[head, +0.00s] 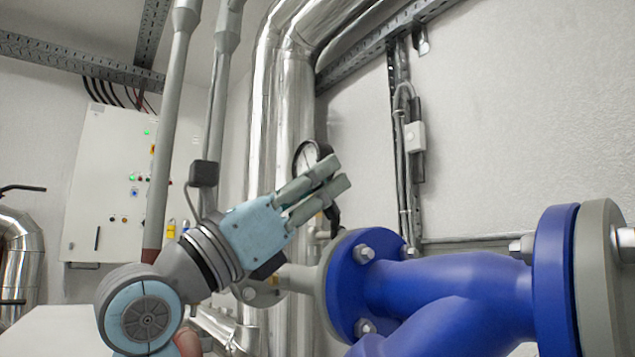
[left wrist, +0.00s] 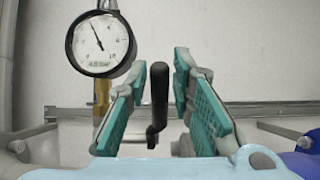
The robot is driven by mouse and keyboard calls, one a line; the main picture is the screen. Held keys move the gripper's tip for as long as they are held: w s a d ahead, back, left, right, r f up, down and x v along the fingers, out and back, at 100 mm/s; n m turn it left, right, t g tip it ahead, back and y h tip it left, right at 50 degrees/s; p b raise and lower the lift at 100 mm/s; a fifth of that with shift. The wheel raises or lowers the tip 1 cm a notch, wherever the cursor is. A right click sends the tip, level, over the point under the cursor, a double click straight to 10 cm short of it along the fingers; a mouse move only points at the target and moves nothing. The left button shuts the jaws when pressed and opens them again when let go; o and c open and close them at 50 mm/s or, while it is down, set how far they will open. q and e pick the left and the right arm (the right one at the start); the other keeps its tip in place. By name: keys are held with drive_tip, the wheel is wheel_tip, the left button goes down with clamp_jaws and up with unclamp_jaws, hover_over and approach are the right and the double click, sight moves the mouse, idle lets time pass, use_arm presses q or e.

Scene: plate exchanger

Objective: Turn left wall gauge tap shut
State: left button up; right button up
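The round wall gauge (head: 306,156) has a white dial and black rim. It shows in the left wrist view (left wrist: 100,44) at upper left, its needle pointing up and left. Below it is a brass-coloured fitting (left wrist: 102,100). The tap's black lever (left wrist: 159,92) stands upright in the left wrist view, with a bend at its lower end. My left gripper (head: 335,176) is open. In the left wrist view its green-padded fingers (left wrist: 160,70) stand on either side of the lever, with visible gaps. In the head view the gripper partly hides the gauge and the tap. My right gripper is not in view.
A blue flanged valve body (head: 450,280) fills the lower right, close to my left gripper. A shiny insulated pipe (head: 268,110) and grey pipes (head: 172,110) rise behind my left arm. A pale control cabinet (head: 100,190) is at the left. The upper right wall is mostly clear.

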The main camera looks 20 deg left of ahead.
use_arm(q)
drive_tip(key=v, duration=1.2)
